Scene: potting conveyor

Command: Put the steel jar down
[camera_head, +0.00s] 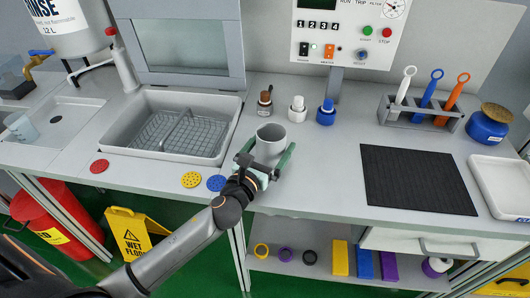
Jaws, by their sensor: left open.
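The steel jar (271,138) is a plain grey, open-topped cylinder. It appears to stand upright on the grey bench, right of the sink basin; its base is hidden by my gripper. My left gripper (268,155) reaches it from the front, with one green finger on each side of the jar. The fingers are open; whether either one touches the jar wall I cannot tell. My right gripper is not in view.
Small brown, white and blue bottles (326,113) stand behind the jar. A black mat (416,180) lies to the right, with bare bench between. A rack (420,117) of coloured tools and a white tray (500,185) are farther right. The sink basin (170,125) is left.

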